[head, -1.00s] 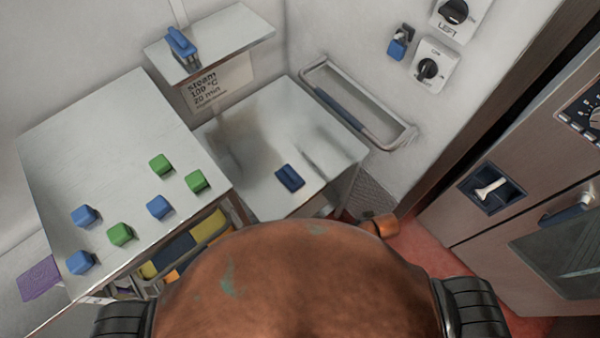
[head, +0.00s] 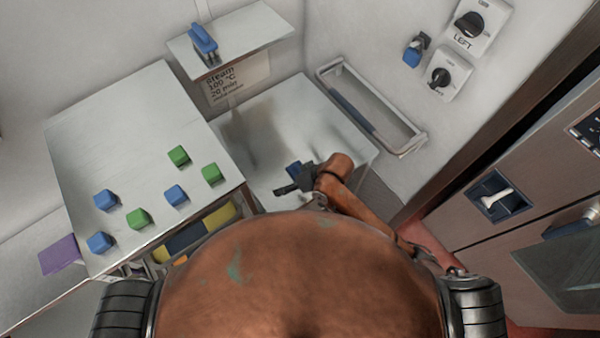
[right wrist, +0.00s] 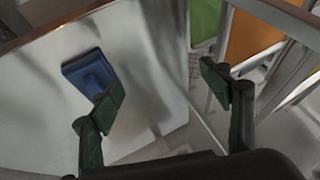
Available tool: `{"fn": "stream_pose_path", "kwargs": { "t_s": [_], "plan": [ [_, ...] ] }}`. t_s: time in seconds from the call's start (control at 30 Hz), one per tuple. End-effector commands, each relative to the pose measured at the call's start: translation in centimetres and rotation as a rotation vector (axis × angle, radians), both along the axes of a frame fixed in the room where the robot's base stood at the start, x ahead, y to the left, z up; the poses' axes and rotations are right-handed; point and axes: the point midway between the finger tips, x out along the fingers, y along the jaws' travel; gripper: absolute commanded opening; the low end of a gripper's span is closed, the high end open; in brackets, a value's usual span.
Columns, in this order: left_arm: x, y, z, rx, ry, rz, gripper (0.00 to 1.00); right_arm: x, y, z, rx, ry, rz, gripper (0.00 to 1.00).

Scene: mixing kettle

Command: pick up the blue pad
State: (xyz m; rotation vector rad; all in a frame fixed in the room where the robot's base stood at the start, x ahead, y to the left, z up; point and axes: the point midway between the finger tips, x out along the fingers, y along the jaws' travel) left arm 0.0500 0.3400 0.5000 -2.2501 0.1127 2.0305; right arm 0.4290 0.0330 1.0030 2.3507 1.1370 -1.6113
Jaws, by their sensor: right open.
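The blue pad (head: 293,169) lies on the lower steel table (head: 262,112), partly hidden by my right gripper (head: 290,184) in the head view. In the right wrist view the blue pad (right wrist: 89,73) lies flat on the pale surface, beside and partly behind the left finger. My right gripper (right wrist: 162,100) is open, with its two fingers wide apart and nothing between them. The pad is not between the fingers in that picture. My left gripper is not in view.
Several green and blue cubes (head: 176,195) stand on the left table (head: 130,130), with a purple block (head: 60,256) at its edge. A shelf (head: 240,35) holds a blue-handled object. A wall rail (head: 372,110) is behind the lower table. Coloured panels (head: 200,235) stand below the left table.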

Motion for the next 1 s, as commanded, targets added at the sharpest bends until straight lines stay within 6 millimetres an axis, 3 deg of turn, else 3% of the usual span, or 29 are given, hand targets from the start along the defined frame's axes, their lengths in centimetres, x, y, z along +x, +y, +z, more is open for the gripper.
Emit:
{"fn": "stream_pose_path", "kwargs": {
  "t_s": [0.1, 0.27, 0.47, 0.7, 0.83, 1.0],
  "plan": [
    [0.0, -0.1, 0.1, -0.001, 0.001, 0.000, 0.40, 0.2, 3.8, 0.1, -0.055, 0.033, 0.117, 0.71],
    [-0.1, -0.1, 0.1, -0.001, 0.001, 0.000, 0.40, 0.6, 5.2, -1.1, -0.187, 0.099, 0.196, 0.71],
    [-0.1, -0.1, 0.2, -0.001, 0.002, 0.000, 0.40, 4.2, 1.9, -1.9, -0.395, 0.155, 0.156, 0.71],
    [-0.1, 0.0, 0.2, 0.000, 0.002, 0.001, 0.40, 8.8, -2.6, -0.9, -0.540, 0.176, 0.042, 0.71],
    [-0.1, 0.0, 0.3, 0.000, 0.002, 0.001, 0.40, 9.5, -3.4, -0.9, -0.563, 0.181, 0.016, 0.71],
    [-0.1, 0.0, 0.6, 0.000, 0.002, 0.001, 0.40, 9.5, -3.4, -2.6, -0.564, 0.183, 0.015, 0.71]
  ]
}}
